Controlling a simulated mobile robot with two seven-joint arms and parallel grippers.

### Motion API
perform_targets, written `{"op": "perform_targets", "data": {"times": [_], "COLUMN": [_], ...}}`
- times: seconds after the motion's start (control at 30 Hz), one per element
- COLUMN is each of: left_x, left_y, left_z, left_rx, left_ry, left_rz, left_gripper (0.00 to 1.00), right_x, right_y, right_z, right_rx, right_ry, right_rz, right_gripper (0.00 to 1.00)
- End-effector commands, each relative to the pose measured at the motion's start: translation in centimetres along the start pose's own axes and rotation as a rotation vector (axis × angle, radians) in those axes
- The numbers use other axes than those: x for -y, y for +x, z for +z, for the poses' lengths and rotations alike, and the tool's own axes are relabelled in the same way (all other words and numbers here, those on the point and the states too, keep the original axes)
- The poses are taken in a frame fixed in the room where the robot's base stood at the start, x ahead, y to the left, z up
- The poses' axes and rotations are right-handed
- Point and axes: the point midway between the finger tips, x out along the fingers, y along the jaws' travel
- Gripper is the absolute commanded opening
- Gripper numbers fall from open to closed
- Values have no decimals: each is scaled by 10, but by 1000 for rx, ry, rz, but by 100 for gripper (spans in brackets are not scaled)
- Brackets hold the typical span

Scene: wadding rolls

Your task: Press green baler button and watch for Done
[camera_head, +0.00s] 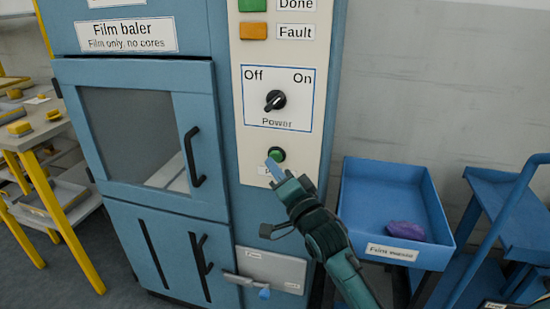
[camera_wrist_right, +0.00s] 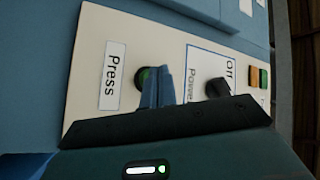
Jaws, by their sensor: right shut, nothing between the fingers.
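The film baler (camera_head: 220,130) is a blue cabinet with a pale control panel (camera_head: 245,130). Its green button (camera_head: 279,154) sits in a dark ring low on the panel; in the right wrist view it (camera_wrist_right: 146,77) is partly hidden behind my fingers, beside the "Press" label (camera_wrist_right: 113,76). My right gripper (camera_head: 273,167) is shut and empty, its blue fingertips at the button; I cannot tell whether they touch it. The green Done lamp (camera_head: 252,5) is cut by the top edge, above the orange Fault lamp (camera_head: 253,31). My left gripper is not in view.
A black power knob (camera_head: 275,100) sits above the button between "Off" and "On". The baler's door (camera_head: 140,130) is closed. A blue bin (camera_head: 390,190) labelled film waste holds a purple wad (camera_head: 405,231) at right. A yellow-legged table (camera_head: 40,190) stands at left.

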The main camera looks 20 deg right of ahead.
Motion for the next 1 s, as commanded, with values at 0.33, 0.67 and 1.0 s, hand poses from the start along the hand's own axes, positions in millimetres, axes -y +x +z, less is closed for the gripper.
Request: {"op": "perform_targets", "data": {"times": [0.33,0.67,1.0], "left_x": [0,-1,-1], "left_y": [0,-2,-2], "left_z": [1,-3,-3], "left_rx": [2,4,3], "left_ry": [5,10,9], "left_rz": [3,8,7], "left_gripper": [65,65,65], "right_x": [0,-2,-4], "right_y": [0,5,6], "right_z": [0,-4,-4], "right_rx": [0,0,0], "right_ry": [0,0,0], "right_rz": [0,1,0], "right_gripper": [0,0,0]}}
